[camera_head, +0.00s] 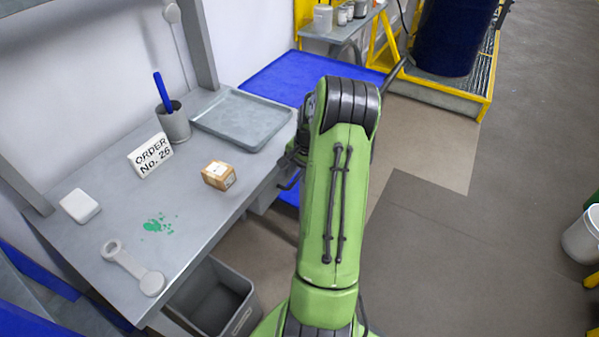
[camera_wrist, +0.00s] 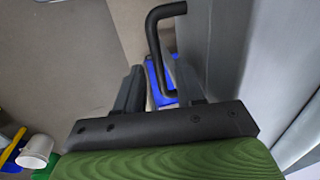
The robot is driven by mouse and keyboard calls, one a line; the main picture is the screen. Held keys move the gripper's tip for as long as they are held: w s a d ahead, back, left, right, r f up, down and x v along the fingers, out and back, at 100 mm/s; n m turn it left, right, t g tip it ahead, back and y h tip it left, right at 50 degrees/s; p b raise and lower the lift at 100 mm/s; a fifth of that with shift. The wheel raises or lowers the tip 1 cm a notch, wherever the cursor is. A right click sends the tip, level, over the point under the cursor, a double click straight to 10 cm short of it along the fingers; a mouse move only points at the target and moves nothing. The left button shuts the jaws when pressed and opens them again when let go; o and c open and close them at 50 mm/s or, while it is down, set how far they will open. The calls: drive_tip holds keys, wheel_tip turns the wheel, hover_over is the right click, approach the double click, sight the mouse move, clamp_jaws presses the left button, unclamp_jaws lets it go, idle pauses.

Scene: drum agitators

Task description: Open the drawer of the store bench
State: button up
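The grey store bench (camera_head: 105,205) stands at the left in the head view. Its drawer (camera_head: 265,198) shows only in part under the right end of the top, mostly hidden by my arm. The drawer's dark bent handle (camera_head: 290,182) sticks out there. In the wrist view the handle (camera_wrist: 152,38) stands out from a grey front (camera_wrist: 228,50) at the right. My gripper (camera_wrist: 160,80) is open, with the handle bar running between its two fingers and gaps visible beside it. I cannot tell whether either finger touches it. In the head view my arm hides the fingers.
On the bench are a grey tray (camera_head: 240,118), a pen cup (camera_head: 174,124), an order sign (camera_head: 150,155), a small box (camera_head: 218,175) and a wrench-like tool (camera_head: 133,268). A grey bin (camera_head: 213,300) stands below. Open floor (camera_head: 450,250) lies to the right.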

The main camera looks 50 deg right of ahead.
clamp_jaws()
drive_tip(key=shift+s, duration=0.1)
drive_tip(key=s+d, duration=0.2)
drive_tip(key=s, duration=2.3)
drive_tip(key=shift+s+d, duration=0.15)
drive_tip(key=shift+s, duration=0.05)
unclamp_jaws()
